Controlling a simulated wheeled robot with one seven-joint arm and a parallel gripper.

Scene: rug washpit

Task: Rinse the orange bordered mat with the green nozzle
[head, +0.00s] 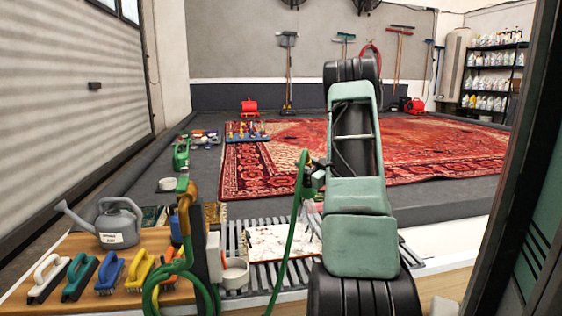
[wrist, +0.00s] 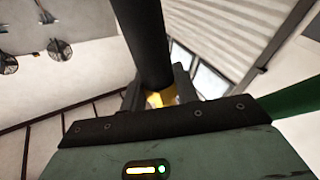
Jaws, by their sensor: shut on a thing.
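My gripper (head: 317,178), partly hidden by my arm, is raised above the slatted grate (head: 232,240). It is shut on a spray nozzle with a green hose (head: 296,215) hanging from it. In the wrist view, the nozzle (wrist: 146,40) is a black tube with a yellow part between the fingers (wrist: 160,97); the green hose shows at right. I cannot make out any green on the nozzle itself. A pale, blotchy mat (head: 280,242) lies on the grate below, left of my arm; no orange border is clear on it. A small golden-brown patterned mat (head: 214,212) is behind it.
Left of the grate, a wooden bench (head: 150,243) holds a grey watering can (head: 108,224) and several brushes (head: 108,273). A post with an orange-brown fitting (head: 185,190) and coiled green hose stands beside it. A large red rug (head: 400,147) covers the floor beyond.

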